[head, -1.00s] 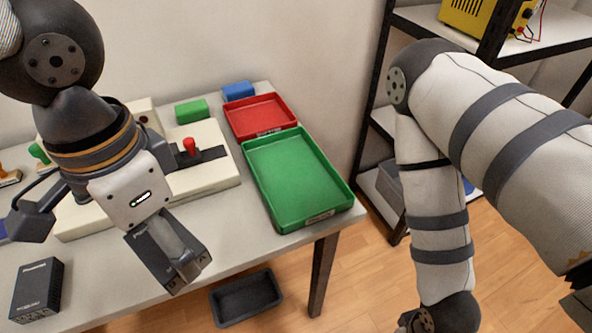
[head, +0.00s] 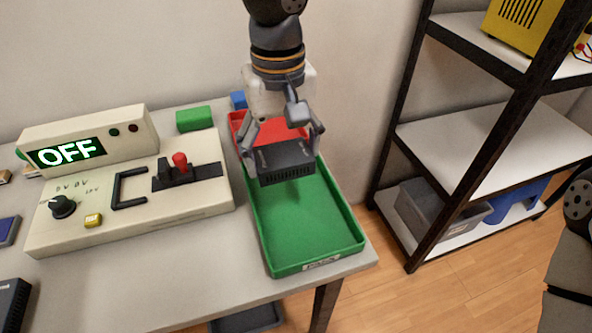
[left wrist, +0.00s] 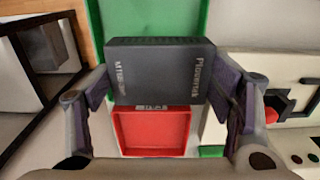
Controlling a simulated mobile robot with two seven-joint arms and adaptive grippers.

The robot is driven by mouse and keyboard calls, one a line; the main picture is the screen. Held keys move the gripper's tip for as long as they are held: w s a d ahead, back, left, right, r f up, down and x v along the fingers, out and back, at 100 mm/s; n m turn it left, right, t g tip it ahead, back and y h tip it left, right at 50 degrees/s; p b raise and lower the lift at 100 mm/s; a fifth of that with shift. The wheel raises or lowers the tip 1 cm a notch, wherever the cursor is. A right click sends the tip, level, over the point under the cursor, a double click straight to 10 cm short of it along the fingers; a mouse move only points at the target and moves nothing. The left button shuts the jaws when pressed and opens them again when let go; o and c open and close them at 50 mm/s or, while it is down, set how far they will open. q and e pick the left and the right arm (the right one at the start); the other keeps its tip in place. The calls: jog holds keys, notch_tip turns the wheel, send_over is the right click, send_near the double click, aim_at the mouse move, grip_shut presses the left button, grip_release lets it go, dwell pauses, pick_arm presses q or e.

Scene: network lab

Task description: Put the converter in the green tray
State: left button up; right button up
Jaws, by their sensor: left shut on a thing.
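The converter (head: 286,163) is a dark grey box with printed lettering. My left gripper (head: 283,150) is shut on it, one finger on each side, and holds it over the far part of the green tray (head: 310,232). In the left wrist view the converter (left wrist: 160,72) sits between the two fingers, with part of the green tray (left wrist: 148,18) behind it. It looks raised above the tray floor; the exact gap is hard to tell. The green tray's visible floor is empty. My right gripper is not in view.
The red tray (head: 240,122) stands right behind the green one. A cream device (head: 130,205) with a red-knobbed lever and an OFF display is left of the trays. A second dark box (head: 12,300) lies at the table's left. A shelf rack (head: 480,150) stands to the right.

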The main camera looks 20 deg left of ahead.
pick_arm(q)
send_over(287, 183)
jog(key=f, duration=0.4)
jog(key=shift+s+d+f+b, duration=0.1)
jog(key=shift+s+f+b, duration=0.1)
jog(key=shift+s+b, duration=0.2)
jog(key=f, duration=0.2)
jog(key=w+f, duration=0.1)
jog(key=f, duration=0.1)
jog(key=shift+r, duration=0.15)
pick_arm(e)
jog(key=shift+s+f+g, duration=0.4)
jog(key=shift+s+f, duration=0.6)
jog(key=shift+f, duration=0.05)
pick_arm(q)
jog(key=shift+s, duration=0.1)
jog(key=o, duration=1.5)
